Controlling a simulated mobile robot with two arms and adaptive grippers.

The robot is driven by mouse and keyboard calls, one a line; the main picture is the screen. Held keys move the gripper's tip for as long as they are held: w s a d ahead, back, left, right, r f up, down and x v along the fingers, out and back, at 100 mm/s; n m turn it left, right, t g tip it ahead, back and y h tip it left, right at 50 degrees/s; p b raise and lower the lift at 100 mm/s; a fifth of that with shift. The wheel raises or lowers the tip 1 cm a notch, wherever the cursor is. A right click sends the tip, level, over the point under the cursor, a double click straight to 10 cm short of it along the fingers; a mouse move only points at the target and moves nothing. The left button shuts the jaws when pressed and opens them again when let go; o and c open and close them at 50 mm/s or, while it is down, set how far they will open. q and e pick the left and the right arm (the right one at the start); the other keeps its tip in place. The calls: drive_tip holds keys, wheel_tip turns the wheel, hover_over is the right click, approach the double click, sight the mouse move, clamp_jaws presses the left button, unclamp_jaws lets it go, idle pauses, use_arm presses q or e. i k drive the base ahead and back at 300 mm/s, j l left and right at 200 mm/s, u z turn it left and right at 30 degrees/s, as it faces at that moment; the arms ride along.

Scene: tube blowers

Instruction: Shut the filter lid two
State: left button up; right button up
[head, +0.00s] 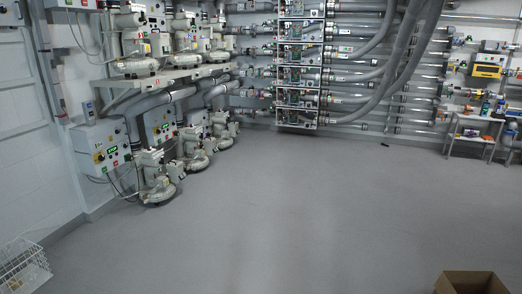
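I cannot make out which part is filter lid two. Several pale green-grey blower units with rounded housings stand along the left wall, in an upper row on a shelf and a lower row on the floor. The nearest lower blower (157,180) and the nearest upper blower (135,48) show clearly. The lids on them are too small to tell open from shut. Neither of my grippers is in the head view.
Grey floor (290,215) is clear across the middle. A white wire basket (22,268) stands at the lower left, and an open cardboard box (470,283) at the lower right. Control boxes (101,146) hang on the left wall. A small table (474,130) stands back right.

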sight(207, 32)
drive_tip(key=i+l+z, duration=0.3)
drive_tip(key=i, duration=0.7)
drive_tip(key=i+z, duration=0.35)
drive_tip(key=i, duration=5.35)
drive_tip(key=i+u, duration=0.25)
drive_tip(key=i, duration=0.2)
drive_tip(key=i+u, duration=0.25)
drive_tip(key=i, duration=0.2)
drive_tip(key=i+l+u, duration=0.25)
drive_tip(key=i, duration=0.15)
drive_tip(key=i+l+u, duration=0.25)
drive_tip(key=i, duration=0.2)
drive_tip(key=i+l+u, duration=0.1)
drive_tip(key=i+u, duration=0.2)
drive_tip(key=u, duration=0.15)
drive_tip(key=i+l+u, duration=0.15)
drive_tip(key=i+u, duration=0.25)
drive_tip(key=i+l+u, duration=0.2)
drive_tip(key=u, duration=0.25)
drive_tip(key=i+l+u, duration=0.15)
drive_tip(key=l+u, duration=0.3)
drive_tip(key=i+l+u, duration=0.15)
drive_tip(key=l+u, duration=0.25)
drive_tip(key=i+l+u, duration=0.2)
drive_tip(key=l, duration=0.2)
drive_tip(key=l+u, duration=0.15)
drive_tip(key=l, duration=0.25)
